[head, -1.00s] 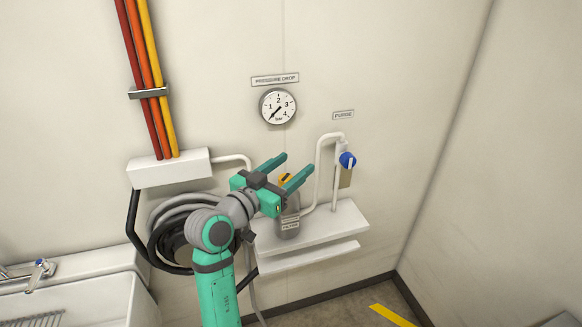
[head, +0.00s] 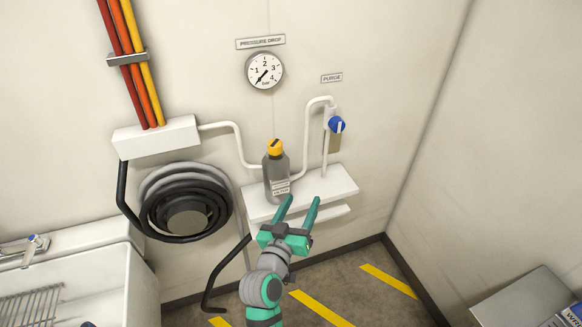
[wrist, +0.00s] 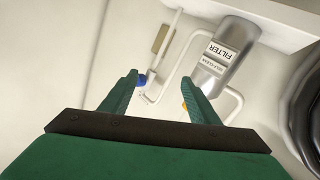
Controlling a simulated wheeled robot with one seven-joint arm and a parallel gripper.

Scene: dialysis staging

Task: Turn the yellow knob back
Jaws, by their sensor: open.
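The yellow knob (head: 275,146) sits on top of a grey filter canister (head: 277,178), with a dark mark across its top. In the wrist view the filter canister (wrist: 226,55) appears upside down, and the yellow knob (wrist: 184,107) is mostly hidden behind a finger. My gripper (head: 301,200) is open and empty, in front of and below the canister in the head view, apart from the knob. In the wrist view the open fingers (wrist: 164,80) point toward the wall pipes.
A blue knob (head: 337,125) is on the pipe at the right, under the PURGE label (head: 332,78). A pressure gauge (head: 265,70) hangs above. A white shelf (head: 325,190) lies under the canister. A coiled hose (head: 150,225) is at the left.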

